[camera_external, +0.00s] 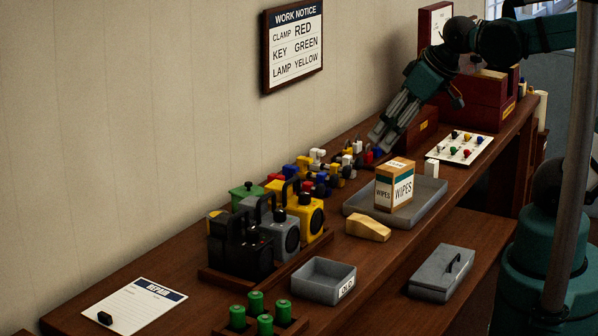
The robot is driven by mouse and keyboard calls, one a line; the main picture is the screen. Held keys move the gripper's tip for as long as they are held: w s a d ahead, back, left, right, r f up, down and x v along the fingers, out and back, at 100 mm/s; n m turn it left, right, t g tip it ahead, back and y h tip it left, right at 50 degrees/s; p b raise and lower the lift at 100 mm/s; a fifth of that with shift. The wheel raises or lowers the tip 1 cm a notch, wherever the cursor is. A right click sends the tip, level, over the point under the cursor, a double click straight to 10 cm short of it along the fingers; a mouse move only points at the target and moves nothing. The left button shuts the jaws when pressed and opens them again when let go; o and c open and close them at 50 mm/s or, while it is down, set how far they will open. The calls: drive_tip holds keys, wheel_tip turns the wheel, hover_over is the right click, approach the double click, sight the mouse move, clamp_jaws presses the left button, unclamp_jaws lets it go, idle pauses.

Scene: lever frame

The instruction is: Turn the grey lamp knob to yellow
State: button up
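The grey lamp (286,238) stands on a dark wooden base (222,278) on the bench, between a black lamp (248,252) and a yellow lamp (310,214). Its round dark front faces right. Its knob is too small to make out, so its setting cannot be told. My gripper (380,143) points down and left above the far part of the bench, well beyond the lamps and apart from the grey one. It is near a row of small coloured pieces (318,180). Whether its fingers are open or shut is unclear.
A wall notice (293,45) reads clamp red, key green, lamp yellow. A grey tray (427,208) holds a wipes box (394,187). A tan wedge (368,226), an open grey bin (318,280), green cylinders (256,303) and a repair sheet (134,306) surround the lamps.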

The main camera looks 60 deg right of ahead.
idle(0.4)
drive_tip(key=n+g+p, duration=0.2)
drive_tip(key=g+p, duration=0.4)
drive_tip(key=p, duration=0.3)
hover_over(280, 210)
drive_tip(key=f, duration=0.8)
drive_tip(key=shift+s+d, duration=0.15)
drive_tip(key=shift+d, duration=0.15)
drive_tip(key=shift+a+f+n+g+p, duration=0.3)
drive_tip(key=shift+a+f, duration=0.1)
drive_tip(key=shift+f, duration=0.15)
drive_tip(key=shift+f, duration=0.1)
drive_tip(key=shift+f, duration=3.8)
drive_tip(key=shift+c, duration=0.5)
